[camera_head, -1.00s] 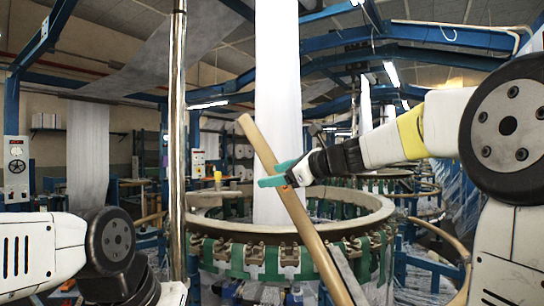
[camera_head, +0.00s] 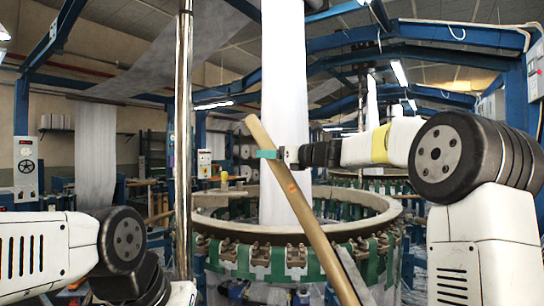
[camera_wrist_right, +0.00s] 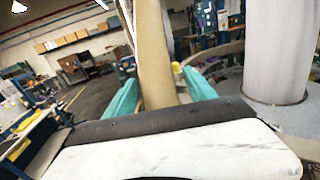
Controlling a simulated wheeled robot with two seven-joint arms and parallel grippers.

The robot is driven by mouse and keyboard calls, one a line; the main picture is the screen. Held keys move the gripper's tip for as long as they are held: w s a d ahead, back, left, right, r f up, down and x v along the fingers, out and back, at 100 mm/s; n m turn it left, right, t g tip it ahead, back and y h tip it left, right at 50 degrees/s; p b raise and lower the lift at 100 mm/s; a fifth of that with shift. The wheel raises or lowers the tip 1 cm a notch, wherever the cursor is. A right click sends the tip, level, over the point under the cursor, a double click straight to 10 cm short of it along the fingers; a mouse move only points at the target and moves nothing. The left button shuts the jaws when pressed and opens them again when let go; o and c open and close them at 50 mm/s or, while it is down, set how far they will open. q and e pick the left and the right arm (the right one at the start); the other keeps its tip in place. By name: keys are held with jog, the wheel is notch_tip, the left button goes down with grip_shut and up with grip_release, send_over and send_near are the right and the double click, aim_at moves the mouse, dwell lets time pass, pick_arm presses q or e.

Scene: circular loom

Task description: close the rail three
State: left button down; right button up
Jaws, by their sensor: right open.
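A long tan rail (camera_head: 292,193) slants across the front of the circular loom's ring (camera_head: 240,230), its top end leaning left. My right gripper (camera_head: 268,154) is at the upper part of this rail. In the right wrist view the rail (camera_wrist_right: 153,50) passes between its two spread teal fingers (camera_wrist_right: 160,80), with a gap on either side. I cannot tell whether the palm touches the rail. My left arm (camera_head: 125,245) is at the lower left; its gripper is not visible. No label shows the rail's number.
A shiny vertical pole (camera_head: 183,150) stands between my left arm and the loom. A white fabric column (camera_head: 284,110) hangs into the ring behind the rail. Another tan curved rail (camera_wrist_right: 215,56) shows in the right wrist view. Open floor (camera_wrist_right: 95,85) lies at its left.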

jog(key=shift+w+a, duration=0.2)
grip_shut()
dwell(0.3)
